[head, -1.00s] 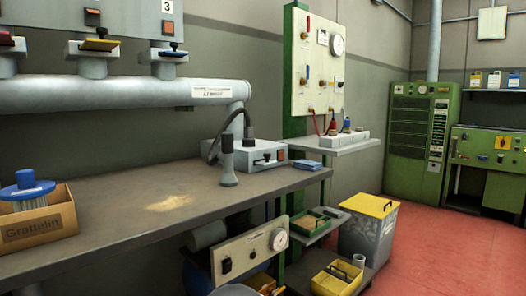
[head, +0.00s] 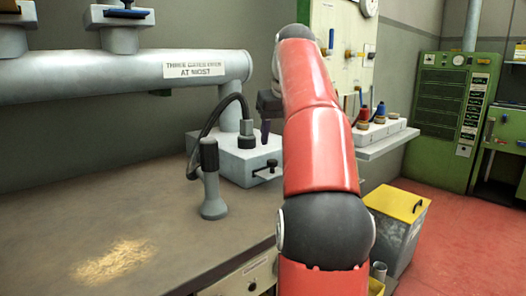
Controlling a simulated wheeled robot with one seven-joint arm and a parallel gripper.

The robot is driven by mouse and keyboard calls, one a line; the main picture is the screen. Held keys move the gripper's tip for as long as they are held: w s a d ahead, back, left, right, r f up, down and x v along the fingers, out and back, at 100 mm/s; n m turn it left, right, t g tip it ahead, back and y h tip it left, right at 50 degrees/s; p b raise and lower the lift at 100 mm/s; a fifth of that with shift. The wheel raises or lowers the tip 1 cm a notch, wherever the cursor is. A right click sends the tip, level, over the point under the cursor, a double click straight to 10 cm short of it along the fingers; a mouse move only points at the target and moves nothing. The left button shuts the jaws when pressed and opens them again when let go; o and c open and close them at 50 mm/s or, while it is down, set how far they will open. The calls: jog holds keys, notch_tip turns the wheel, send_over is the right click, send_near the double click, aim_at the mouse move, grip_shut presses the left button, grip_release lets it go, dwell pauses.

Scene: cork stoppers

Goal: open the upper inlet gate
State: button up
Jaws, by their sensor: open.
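No gate is readably labelled as the upper inlet gate, so I cannot tell which one it is. A pale grey gate fitting with a dark blue handle (head: 118,13) stands on the thick grey pipe at the upper left, cut by the frame's top edge. A grey box (head: 240,157) with a small black T-shaped handle (head: 265,170) sits at the back of the bench, a black hose joined to it. My gripper (head: 266,133) is mostly hidden behind my red arm; a dark finger shows above the grey box. It is open, with nothing seen in it.
The pipe (head: 110,82) carries a sign reading "THREE GATES OPEN AT MOST". A grey upright nozzle (head: 211,180) stands on the bench (head: 60,210), near a pile of tan crumbs (head: 115,258). A shelf (head: 385,142) holds red and blue bottles. A yellow-lidded bin (head: 397,203) stands right.

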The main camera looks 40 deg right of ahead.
aim_at(273, 161)
jog(key=b+x, duration=0.2)
jog(key=x, duration=0.5)
jog(key=shift+f, duration=0.15)
grip_shut()
